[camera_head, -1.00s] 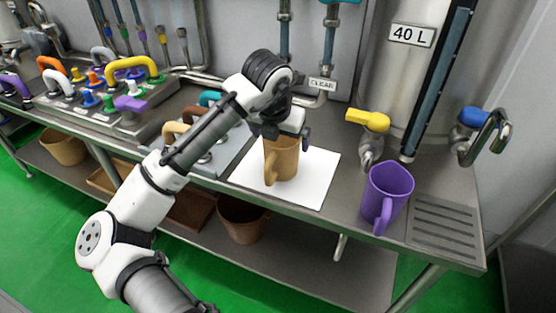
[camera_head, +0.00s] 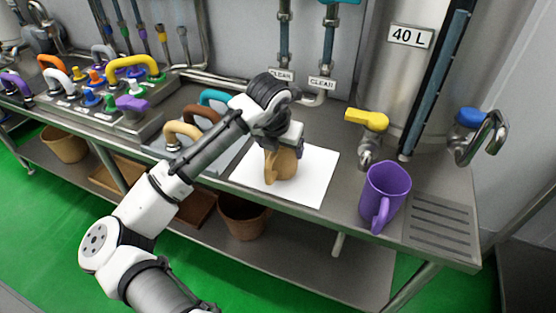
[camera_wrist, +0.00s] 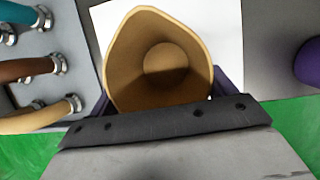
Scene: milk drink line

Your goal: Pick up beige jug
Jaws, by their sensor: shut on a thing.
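The beige jug (camera_head: 284,168) stands upright on a white sheet (camera_head: 318,178) on the steel counter. My gripper (camera_head: 283,147) is over it from above and shut on it, with the fingers on either side of its body. In the wrist view I look down into the open, empty mouth of the jug (camera_wrist: 160,62); parts of the purple-grey fingers show at its left and right sides. In the head view my gripper hides the jug's upper part.
A purple jug (camera_head: 386,192) stands to the right, by a drain grate (camera_head: 440,228) and a yellow-handled tap (camera_head: 367,120). Left of the sheet is a panel with teal, brown and beige handles (camera_head: 182,131). A brown bin (camera_head: 243,217) sits on the lower shelf.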

